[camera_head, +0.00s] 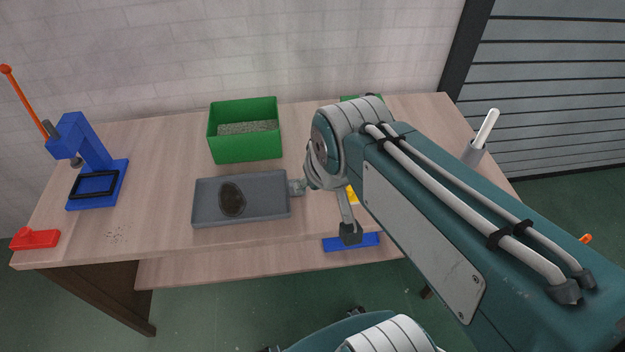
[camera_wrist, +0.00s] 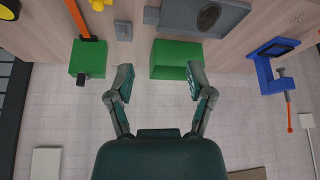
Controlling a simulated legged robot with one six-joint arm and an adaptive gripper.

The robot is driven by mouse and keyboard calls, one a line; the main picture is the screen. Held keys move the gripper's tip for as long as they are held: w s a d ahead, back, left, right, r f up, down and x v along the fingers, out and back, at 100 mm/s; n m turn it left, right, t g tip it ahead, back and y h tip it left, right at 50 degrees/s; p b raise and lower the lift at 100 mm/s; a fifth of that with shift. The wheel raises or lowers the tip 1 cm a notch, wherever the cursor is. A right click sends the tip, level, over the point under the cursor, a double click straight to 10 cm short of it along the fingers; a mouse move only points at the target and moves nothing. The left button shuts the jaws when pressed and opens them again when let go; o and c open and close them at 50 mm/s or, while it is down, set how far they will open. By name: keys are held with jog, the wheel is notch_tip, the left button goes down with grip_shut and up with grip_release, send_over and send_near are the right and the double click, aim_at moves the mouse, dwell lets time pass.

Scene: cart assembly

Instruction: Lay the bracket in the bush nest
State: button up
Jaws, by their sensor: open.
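My gripper (camera_wrist: 159,78) is open and empty in the wrist view, its two fingers spread on either side of the green bin's edge. In the head view my arm hides most of it. On the blue press (camera_head: 93,150) at the left lies a black rectangular frame (camera_head: 95,185), which may be the bush nest; it also shows in the wrist view (camera_wrist: 280,47). A small grey plate (camera_wrist: 123,30) lies on the bench between the grey tray and the green block. I cannot tell whether it is the bracket.
The green bin (camera_head: 245,155) holds small grainy parts. The grey tray (camera_head: 265,193) has a dark oval patch. A red piece (camera_head: 35,239) sits at the bench's left corner. A blue strip (camera_head: 350,243) lies at the front.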

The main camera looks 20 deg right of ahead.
jog(key=s, duration=0.1)
jog(key=s+a, duration=0.1)
jog(key=s, duration=0.1)
jog(key=shift+s+r+n, duration=0.15)
jog(key=shift+n, duration=0.15)
jog(key=o, duration=0.4)
jog(key=shift+s, duration=0.25)
jog(key=shift+o, duration=0.2)
jog(key=w+d+f, duration=0.1)
jog(key=w+d, duration=0.1)
jog(key=w, duration=0.5)
jog(key=shift+f+m, duration=0.15)
jog(key=shift+m, duration=0.25)
jog(key=w+d+f, duration=0.4)
jog(key=w+f, duration=0.2)
jog(key=w+d+f+m, duration=0.1)
jog(key=w+d+f, duration=0.3)
jog(key=w+f, duration=0.2)
jog(key=w+d+f+m+g+h, duration=0.1)
jog(key=w+d+f, duration=0.2)
jog(key=w+f, duration=0.3)
jog(key=shift+w+d+f, duration=0.2)
jog(key=shift+d+f, duration=0.2)
jog(key=shift+f, duration=0.15)
jog(key=shift+x, duration=2.85)
